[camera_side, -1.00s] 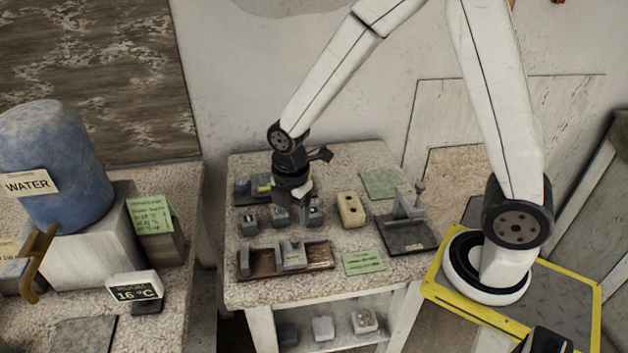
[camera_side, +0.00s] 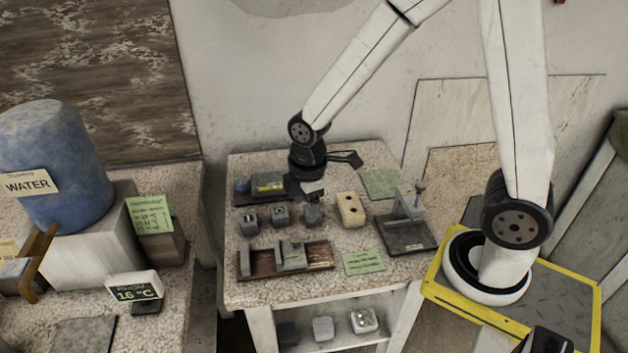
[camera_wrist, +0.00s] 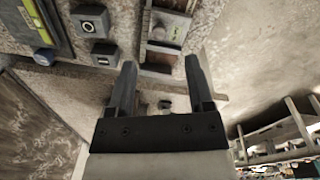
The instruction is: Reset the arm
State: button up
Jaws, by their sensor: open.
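My gripper (camera_side: 312,187) hangs above the back middle of the speckled work table (camera_side: 350,283), over the row of small grey blocks. In the wrist view my gripper (camera_wrist: 161,80) shows two dark fingers spread apart with nothing between them. Beneath and near it are a left grey block (camera_side: 249,222), a middle grey block (camera_side: 280,215) and a right grey block (camera_side: 313,216). A beige block with dark holes (camera_side: 351,210) stands just to the right. I cannot tell the exact height of the fingers above the table.
A brown tray with grey parts (camera_side: 262,262) lies at the front. A grey stand on a dark plate (camera_side: 405,235) is at the right. A dark tray (camera_side: 245,200) sits at the back left. A blue water drum (camera_side: 60,190) stands on the left bench. Space above the table is clear.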

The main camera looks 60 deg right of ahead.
jog(key=s+d+r+m+t, duration=0.1)
jog(key=s+m, duration=0.4)
jog(key=m, duration=0.7)
jog(key=shift+s+d+r+m+t, duration=0.2)
jog(key=shift+d+r+m+t, duration=0.15)
jog(key=shift+d+r, duration=0.45)
